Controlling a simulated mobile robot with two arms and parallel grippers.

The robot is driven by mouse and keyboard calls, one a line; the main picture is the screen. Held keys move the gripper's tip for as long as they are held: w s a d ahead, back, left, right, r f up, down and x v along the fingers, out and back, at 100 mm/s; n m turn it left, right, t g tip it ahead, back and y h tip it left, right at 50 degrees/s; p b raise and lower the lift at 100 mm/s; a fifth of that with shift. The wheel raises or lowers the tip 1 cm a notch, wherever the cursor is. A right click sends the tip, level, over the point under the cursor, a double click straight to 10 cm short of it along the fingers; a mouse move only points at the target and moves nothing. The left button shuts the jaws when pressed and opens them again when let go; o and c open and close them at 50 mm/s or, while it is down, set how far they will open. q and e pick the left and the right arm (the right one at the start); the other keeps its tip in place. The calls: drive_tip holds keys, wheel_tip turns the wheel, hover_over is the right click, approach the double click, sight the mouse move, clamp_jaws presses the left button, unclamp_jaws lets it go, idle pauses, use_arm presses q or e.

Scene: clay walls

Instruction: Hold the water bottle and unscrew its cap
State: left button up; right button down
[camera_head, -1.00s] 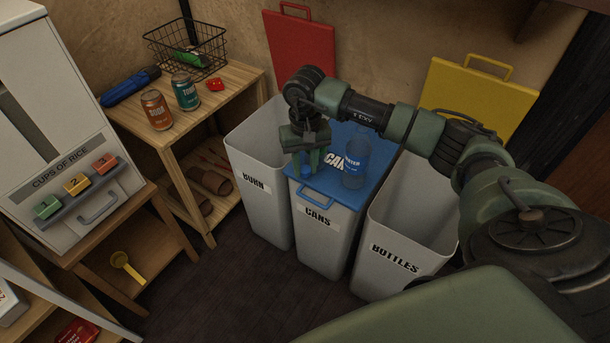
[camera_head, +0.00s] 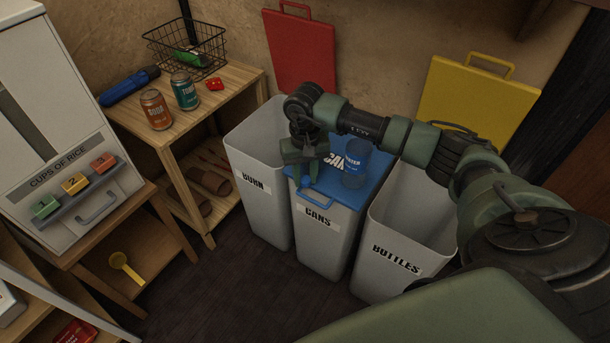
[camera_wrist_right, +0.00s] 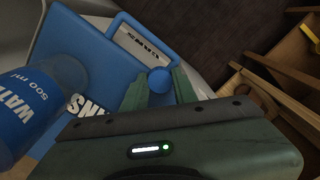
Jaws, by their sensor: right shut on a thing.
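The bottle (camera_wrist_right: 35,105) shows at the left of the right wrist view, partly cut off. My right gripper (camera_head: 307,178) is over the lid's front left part, left of the bottle and apart from it. Its green fingers are shut on a small round blue cap (camera_wrist_right: 159,80), seen at the fingertips in the wrist view. The bottle's mouth is too faint to make out clearly. My left gripper is not in view.
An open BURN bin (camera_head: 250,190) stands left and an open BOTTLES bin (camera_head: 397,262) right. A wooden table (camera_head: 222,102) holds two cans and a wire basket (camera_head: 183,50). Red (camera_head: 300,55) and yellow (camera_head: 478,103) lids lean on the wall.

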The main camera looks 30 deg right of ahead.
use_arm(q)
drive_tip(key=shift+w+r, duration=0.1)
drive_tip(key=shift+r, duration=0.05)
use_arm(e)
drive_tip(key=shift+f, duration=0.1)
drive_tip(key=c, duration=1.1)
unclamp_jaws()
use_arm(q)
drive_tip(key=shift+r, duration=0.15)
